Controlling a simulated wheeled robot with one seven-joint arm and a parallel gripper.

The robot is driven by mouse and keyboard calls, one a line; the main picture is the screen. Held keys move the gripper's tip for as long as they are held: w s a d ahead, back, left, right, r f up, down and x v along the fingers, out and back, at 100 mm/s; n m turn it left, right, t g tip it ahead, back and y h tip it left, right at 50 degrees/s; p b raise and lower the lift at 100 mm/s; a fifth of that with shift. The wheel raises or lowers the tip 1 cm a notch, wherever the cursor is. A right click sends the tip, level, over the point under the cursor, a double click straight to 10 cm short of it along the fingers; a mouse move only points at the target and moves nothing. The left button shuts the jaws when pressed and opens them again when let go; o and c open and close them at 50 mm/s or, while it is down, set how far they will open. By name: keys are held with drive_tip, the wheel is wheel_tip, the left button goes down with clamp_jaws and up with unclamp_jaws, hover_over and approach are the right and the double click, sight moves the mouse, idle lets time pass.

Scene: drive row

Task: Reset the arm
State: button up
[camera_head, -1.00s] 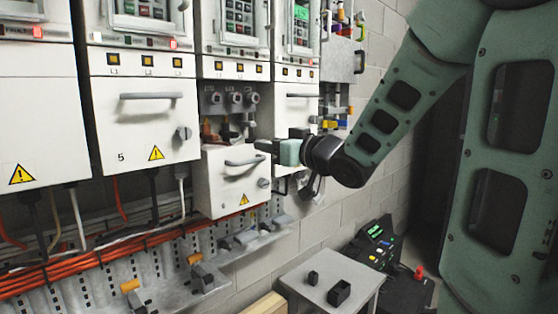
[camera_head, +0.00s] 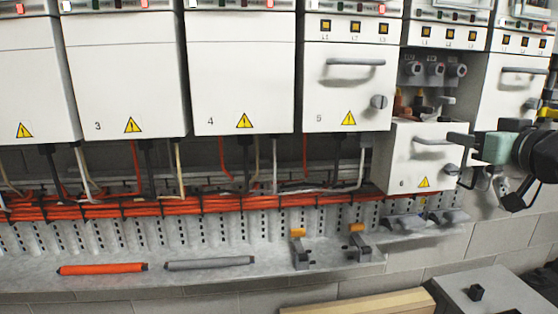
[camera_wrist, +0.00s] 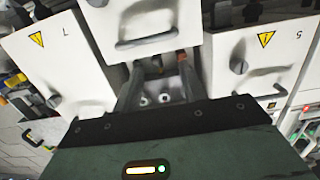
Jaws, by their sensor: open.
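My gripper (camera_head: 458,153) is at the right of the head view, beside the white number 6 unit (camera_head: 405,160). Its two dark fingers are apart, with nothing seen between them. My dark wrist and a pale green block behind the fingers show at the right edge; most of my arm is out of the picture. In the wrist view, my fingers (camera_wrist: 160,84) reach toward a white front with a grey handle (camera_wrist: 146,42). A gap seems to lie between the fingertips and that handle, but contact cannot be ruled out.
Unit 6 sits lower than its neighbours, with three round connectors (camera_head: 434,69) exposed above it. The number 5 unit (camera_head: 345,90) is closed. Orange cables (camera_head: 220,206) run below. An orange rod (camera_head: 102,269) and a grey rod (camera_head: 209,263) lie on the ledge. A grey table (camera_head: 495,292) stands lower right.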

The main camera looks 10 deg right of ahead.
drive_tip(key=s+a+f+n+g+y, duration=0.1)
drive_tip(key=s+a+f+g, duration=0.1)
drive_tip(key=a+f+g, duration=0.4)
drive_tip(key=s+a+f+n+g, duration=0.1)
drive_tip(key=s+a+f+g, duration=0.1)
drive_tip(key=a+f, duration=0.75)
drive_tip(key=s+a+f+n+g, duration=0.2)
drive_tip(key=s+a+g, duration=0.2)
drive_tip(key=s, duration=0.6)
drive_tip(key=s+a+f+n+g+h, duration=0.1)
drive_tip(key=s+a+f+n+g, duration=0.2)
drive_tip(key=s+a, duration=0.5)
drive_tip(key=shift+s+f+g, duration=0.25)
drive_tip(key=shift+s+g, duration=0.65)
drive_tip(key=shift+s, duration=0.15)
